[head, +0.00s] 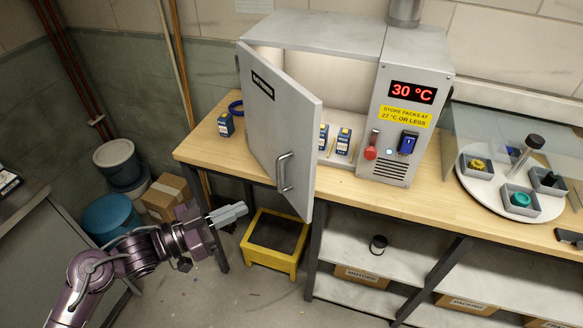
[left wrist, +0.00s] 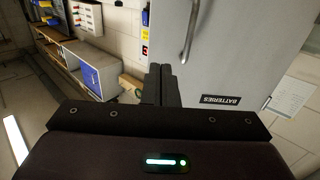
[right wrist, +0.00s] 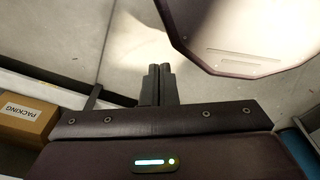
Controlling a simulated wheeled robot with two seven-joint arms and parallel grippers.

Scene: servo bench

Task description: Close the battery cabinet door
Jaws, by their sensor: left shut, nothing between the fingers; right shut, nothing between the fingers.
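The battery cabinet (head: 413,65) stands on the wooden bench in the head view. Its grey door (head: 275,122) is hinged at the left and stands open, swung out over the bench's front edge. The door bears a black BATTERIES label and a metal handle (head: 284,172). Blue battery packs (head: 343,141) show inside. My left gripper (head: 243,209) is shut and empty, left of the door's lower edge and apart from it. In the left wrist view the door (left wrist: 232,50) is ahead of its fingers (left wrist: 161,80). My right gripper (right wrist: 158,80) is shut and empty over the floor, out of the head view.
A blue pack (head: 225,124) and blue tape roll (head: 236,107) sit on the bench (head: 375,190) left of the door. A yellow step stool (head: 269,262) stands below. A round tray (head: 480,194) with small bins is at the right. Buckets (head: 108,216) and a box stand left.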

